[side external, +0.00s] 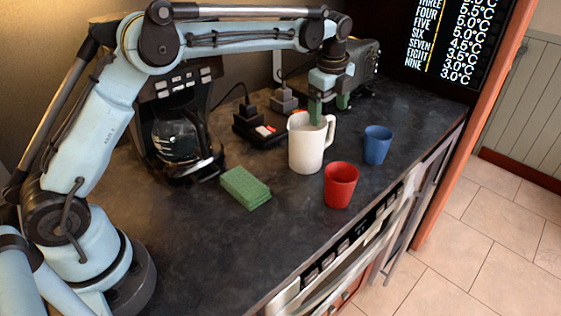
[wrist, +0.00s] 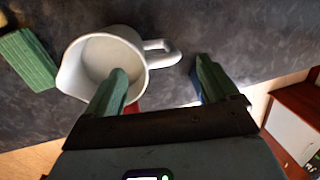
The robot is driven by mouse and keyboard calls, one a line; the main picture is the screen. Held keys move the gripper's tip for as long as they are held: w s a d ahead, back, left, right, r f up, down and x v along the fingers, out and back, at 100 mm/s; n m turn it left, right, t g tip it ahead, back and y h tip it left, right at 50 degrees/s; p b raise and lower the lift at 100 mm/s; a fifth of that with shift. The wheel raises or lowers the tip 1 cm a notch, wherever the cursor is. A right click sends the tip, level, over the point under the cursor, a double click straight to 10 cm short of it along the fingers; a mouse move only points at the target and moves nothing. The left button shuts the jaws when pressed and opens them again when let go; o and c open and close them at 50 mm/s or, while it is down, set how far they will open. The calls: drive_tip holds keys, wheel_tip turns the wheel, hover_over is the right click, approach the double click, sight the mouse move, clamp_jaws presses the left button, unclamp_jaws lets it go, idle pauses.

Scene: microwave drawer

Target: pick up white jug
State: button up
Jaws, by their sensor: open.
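The white jug (side external: 304,150) stands upright on the dark counter, its handle toward the right in the side view. In the wrist view the jug (wrist: 72,66) shows its open mouth, with its spout at the lower left and its handle (wrist: 160,53) pointing right. My gripper (side external: 329,114) is open above the jug's handle side. In the wrist view my gripper (wrist: 161,66) has its left finger over the mouth and its right finger past the handle's end. I cannot tell whether a fingertip is inside the rim. Nothing is held.
A red cup (side external: 341,184) stands in front of the jug and a blue cup (side external: 377,145) to its right. A green sponge (side external: 245,188) lies to the left. A coffee maker (side external: 180,130) and a black power box (side external: 258,128) are behind. The counter's front edge is near the red cup.

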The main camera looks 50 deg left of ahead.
sight(328, 116)
drive_tip(key=shift+w+a+f, duration=0.1)
drive_tip(key=shift+w+f, duration=0.1)
drive_tip(key=shift+f, duration=0.7)
drive_tip(key=shift+w+a+f, duration=0.15)
drive_tip(key=shift+f, duration=0.75)
drive_tip(key=shift+w+a+f, duration=0.1)
drive_tip(key=shift+w+f, duration=0.1)
drive_tip(key=shift+f, duration=0.7)
drive_tip(key=c, duration=1.6)
drive_tip(key=shift+r, duration=0.2)
drive_tip(key=shift+c, duration=0.2)
